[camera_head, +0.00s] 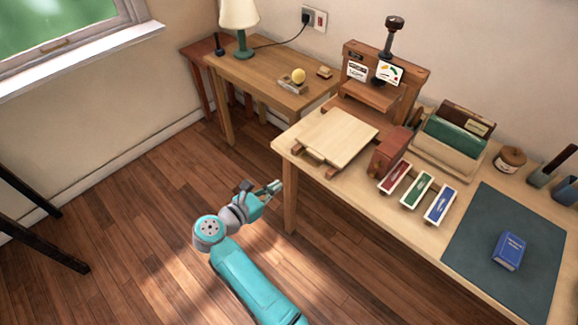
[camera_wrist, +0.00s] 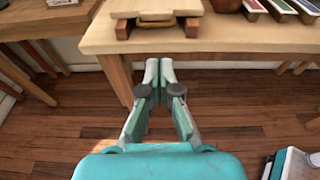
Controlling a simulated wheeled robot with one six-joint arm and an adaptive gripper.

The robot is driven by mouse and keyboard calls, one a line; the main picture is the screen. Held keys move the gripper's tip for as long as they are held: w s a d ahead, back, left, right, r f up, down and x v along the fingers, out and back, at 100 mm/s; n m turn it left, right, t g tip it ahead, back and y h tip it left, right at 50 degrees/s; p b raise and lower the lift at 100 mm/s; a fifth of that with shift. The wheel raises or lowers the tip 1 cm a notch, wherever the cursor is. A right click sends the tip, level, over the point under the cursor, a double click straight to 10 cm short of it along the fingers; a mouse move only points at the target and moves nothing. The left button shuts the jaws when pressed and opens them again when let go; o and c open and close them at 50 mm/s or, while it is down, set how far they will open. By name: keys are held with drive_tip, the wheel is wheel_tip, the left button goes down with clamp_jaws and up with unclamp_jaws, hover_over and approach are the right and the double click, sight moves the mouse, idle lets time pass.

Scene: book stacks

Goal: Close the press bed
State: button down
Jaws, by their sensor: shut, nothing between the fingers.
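The press (camera_head: 385,75) stands at the back of the long table, with a dark knob on top. Its pale wooden bed (camera_head: 335,137) sticks out toward the table's left front corner, on dark runners. A small handle shows at the bed's front edge, and the bed's front also shows at the top of the wrist view (camera_wrist: 154,8). My gripper (camera_head: 277,186) is off the table's left front edge, left of the table leg and apart from the bed. In the wrist view my gripper (camera_wrist: 159,66) has its fingertips together with nothing between them, below the bed's front in the picture.
The long table's front edge (camera_wrist: 230,38) lies between my gripper and the bed. Red, green and blue strips (camera_head: 417,190) and a reddish wooden block (camera_head: 390,151) sit right of the bed. A blue book (camera_head: 509,251) lies on a dark mat (camera_head: 482,263).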

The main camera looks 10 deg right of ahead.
sight(348, 128)
drive_tip(key=x, duration=1.4)
drive_tip(key=r+x, duration=0.1)
drive_tip(key=x, duration=0.6)
drive_tip(key=r+x, duration=0.2)
drive_tip(key=x, duration=0.6)
drive_tip(key=d+r+x, duration=0.1)
drive_tip(key=x, duration=0.6)
drive_tip(key=shift+w+d+r, duration=0.25)
drive_tip(key=shift+r, duration=0.05)
drive_tip(key=shift+w+d+r, duration=0.1)
drive_tip(key=shift+d+r, duration=0.05)
drive_tip(key=shift+d, duration=0.1)
